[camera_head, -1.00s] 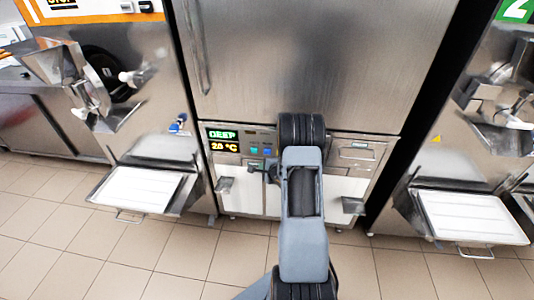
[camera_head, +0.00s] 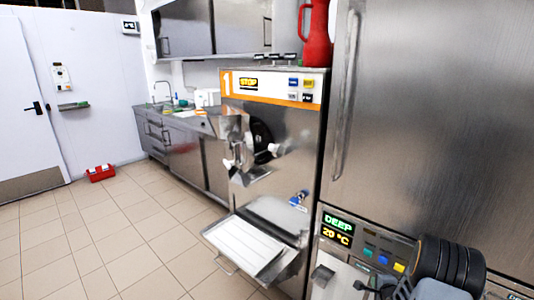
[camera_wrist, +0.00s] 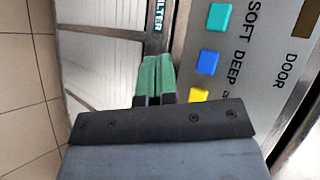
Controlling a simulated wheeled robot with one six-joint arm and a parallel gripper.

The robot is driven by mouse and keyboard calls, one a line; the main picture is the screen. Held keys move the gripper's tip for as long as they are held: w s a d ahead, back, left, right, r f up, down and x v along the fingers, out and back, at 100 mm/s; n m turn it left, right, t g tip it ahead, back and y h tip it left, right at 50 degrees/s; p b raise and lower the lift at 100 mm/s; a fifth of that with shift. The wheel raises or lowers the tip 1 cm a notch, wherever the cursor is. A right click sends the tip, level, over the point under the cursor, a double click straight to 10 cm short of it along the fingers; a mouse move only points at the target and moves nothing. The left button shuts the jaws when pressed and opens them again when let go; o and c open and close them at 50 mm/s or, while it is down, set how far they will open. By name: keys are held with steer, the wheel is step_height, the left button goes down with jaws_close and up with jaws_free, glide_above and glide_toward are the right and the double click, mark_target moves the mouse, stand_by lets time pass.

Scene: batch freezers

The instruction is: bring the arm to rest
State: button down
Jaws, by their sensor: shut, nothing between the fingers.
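My gripper (camera_wrist: 154,80) shows in the wrist view with its green fingers together and nothing between them. The fingers are beside a control panel (camera_wrist: 230,75), left of its blue button (camera_wrist: 208,62) and yellow button (camera_wrist: 198,96). I cannot tell whether they touch anything. In the head view my arm is at the lower right, in front of the same panel, and partly cut off by the frame. The panel's display (camera_head: 337,230) reads DEEP and 20 °C.
Batch freezer 1 (camera_head: 300,140) stands left of the panel's steel cabinet (camera_head: 440,130), with its tray (camera_head: 245,247) jutting out low. A red jug (camera_head: 313,35) stands on top. A red box (camera_head: 100,173) lies near the white door (camera_head: 30,95). Tiled floor at the left is clear.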

steer(key=s+f+n+g+h, duration=0.1)
steer(key=s+f+n+g, duration=0.25)
steer(key=s+g, duration=0.2)
steer(key=s+a+r+n+g, duration=0.3)
steer(key=s+r+n, duration=0.2)
steer(key=r, duration=0.1)
steer(key=s+a+r+n+y+p, duration=0.1)
steer(key=s+a+r+n, duration=0.4)
steer(key=a+r, duration=0.6)
steer(key=s+a+r+n+y+p, duration=0.1)
steer(key=s+a+r+n, duration=0.5)
steer(key=a+r, duration=0.6)
steer(key=shift+p+v, duration=0.55)
steer(key=shift+v, duration=0.7)
steer(key=shift+s+t, duration=0.15)
steer(key=shift+t, duration=0.1)
